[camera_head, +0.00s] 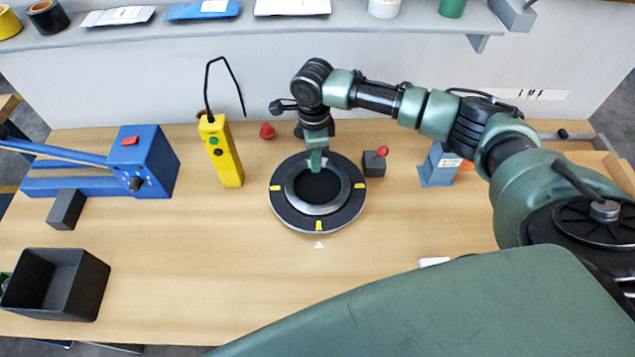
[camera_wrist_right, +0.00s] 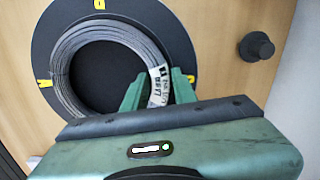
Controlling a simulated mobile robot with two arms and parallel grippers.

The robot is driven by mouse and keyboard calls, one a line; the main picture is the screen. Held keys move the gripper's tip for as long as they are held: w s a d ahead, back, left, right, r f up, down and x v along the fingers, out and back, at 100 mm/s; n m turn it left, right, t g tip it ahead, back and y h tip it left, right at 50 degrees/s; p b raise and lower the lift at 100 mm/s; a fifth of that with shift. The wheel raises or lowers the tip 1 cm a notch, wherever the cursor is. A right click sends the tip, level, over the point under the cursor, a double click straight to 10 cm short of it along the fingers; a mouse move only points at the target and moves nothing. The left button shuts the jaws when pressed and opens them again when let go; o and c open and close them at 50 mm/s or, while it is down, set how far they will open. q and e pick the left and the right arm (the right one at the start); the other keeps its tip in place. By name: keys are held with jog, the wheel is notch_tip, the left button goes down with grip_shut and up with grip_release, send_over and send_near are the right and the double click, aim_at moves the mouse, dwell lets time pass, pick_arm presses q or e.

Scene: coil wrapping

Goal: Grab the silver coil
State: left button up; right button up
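The silver coil (camera_head: 287,187) lies flat on a round black turntable (camera_head: 281,207) with yellow marks, in the middle of the table. In the right wrist view the coil (camera_wrist_right: 66,88) is a ring of grey strands with a white printed label. My right gripper (camera_head: 317,160) points down at the coil's far edge. In the wrist view its green fingers (camera_wrist_right: 158,85) stand either side of the labelled band, one inside the ring and one outside. Whether they press on it cannot be told. My left gripper is out of view.
A yellow button pendant (camera_head: 221,152) stands left of the turntable, with a blue lever machine (camera_head: 143,165) farther left. A small dark block with a red knob (camera_head: 374,163) is close on the right. A black bin (camera_head: 55,284) sits front left. The table's front middle is clear.

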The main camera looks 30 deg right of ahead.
grip_shut()
jog(key=shift+w, duration=0.1)
dwell(1.1)
